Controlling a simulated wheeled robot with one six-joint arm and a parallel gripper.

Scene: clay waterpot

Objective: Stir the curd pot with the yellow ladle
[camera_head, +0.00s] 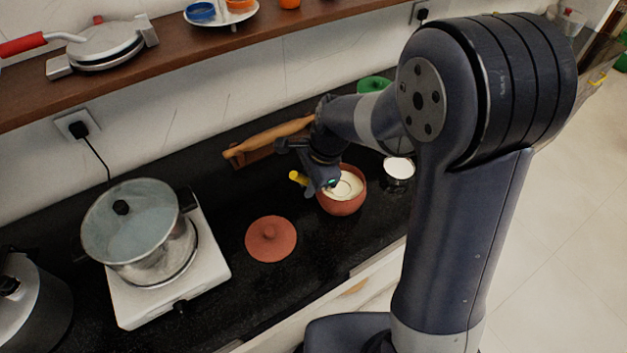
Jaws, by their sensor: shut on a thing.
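The clay curd pot (343,204) stands uncovered on the black counter, with pale curd (347,187) inside. My gripper (322,185) is at the pot's left rim and is shut on the yellow ladle. The ladle's yellow handle end (298,178) sticks out to the left of the gripper. The rest of the ladle is hidden by the gripper, and I cannot tell how deep it reaches into the curd. The clay lid (270,239) lies on the counter to the left of the pot.
A steel pot with a glass lid (130,219) sits on a white stove (209,262) at the left. A rolling pin (270,136) lies behind the gripper. A cup of white contents (398,170) stands right of the pot. A green item (374,84) is behind my arm.

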